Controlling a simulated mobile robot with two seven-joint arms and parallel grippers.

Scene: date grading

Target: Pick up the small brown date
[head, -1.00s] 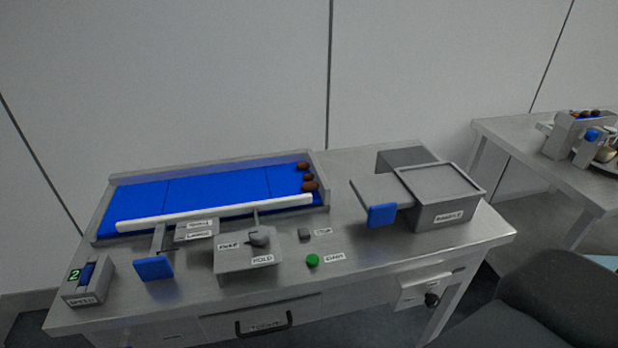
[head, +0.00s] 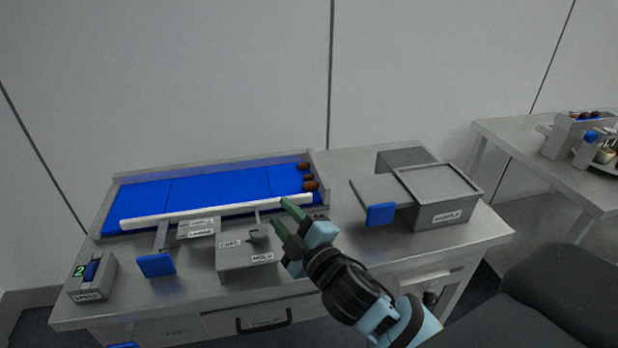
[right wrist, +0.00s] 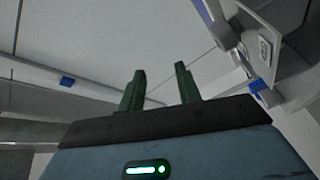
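Several small brown dates (head: 309,186) lie in a row at the right end of the blue belt (head: 215,188); which one the task means I cannot tell. My right gripper (head: 283,217) is in front of the belt's right end, near the white bar, and apart from the dates. In the right wrist view its two green fingers (right wrist: 160,88) stand apart with nothing between them. No date shows in the right wrist view. My left gripper is in neither view.
A white bar (head: 217,212) runs along the belt's front edge. A grey control box (head: 245,263) stands left of my right gripper. A grey bin (head: 440,193) with a blue-tabbed slide stands to the right. A dark chair (head: 545,300) is at lower right.

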